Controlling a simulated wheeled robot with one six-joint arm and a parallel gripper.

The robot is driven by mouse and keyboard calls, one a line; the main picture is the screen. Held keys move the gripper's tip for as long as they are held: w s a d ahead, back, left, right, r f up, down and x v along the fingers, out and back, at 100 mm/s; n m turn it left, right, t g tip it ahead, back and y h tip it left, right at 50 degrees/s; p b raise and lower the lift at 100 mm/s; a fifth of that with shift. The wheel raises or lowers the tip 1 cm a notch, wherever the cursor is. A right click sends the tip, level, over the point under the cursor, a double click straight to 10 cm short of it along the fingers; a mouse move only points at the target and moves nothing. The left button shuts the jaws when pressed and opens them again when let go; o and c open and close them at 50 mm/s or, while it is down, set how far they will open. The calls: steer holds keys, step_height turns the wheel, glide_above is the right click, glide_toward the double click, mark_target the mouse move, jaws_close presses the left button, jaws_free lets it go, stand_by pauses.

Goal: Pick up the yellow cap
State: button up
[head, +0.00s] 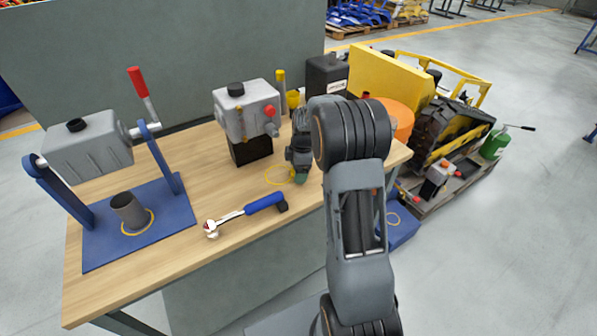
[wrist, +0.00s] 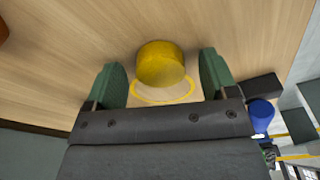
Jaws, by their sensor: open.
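The yellow cap (wrist: 160,64) is a short round cylinder, seen in the wrist view beside a thin yellow ring (wrist: 163,96) marked on the wooden table. My gripper (wrist: 167,66) is open, with one green finger on each side of the cap and a visible gap on both sides. In the head view, my gripper (head: 300,176) is low over the table next to the yellow ring (head: 278,176). I cannot make out the cap there; my gripper or arm probably hides it.
A blue-handled wrench (head: 247,212) lies near the table's front, close to my gripper. A grey box with a red knob (head: 246,110) stands behind it. A yellow cup (head: 293,98) and black canister (head: 327,74) are at the back. A blue stand (head: 130,235) is at left.

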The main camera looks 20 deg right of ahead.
steer(key=c, duration=1)
steer(key=shift+r, duration=0.15)
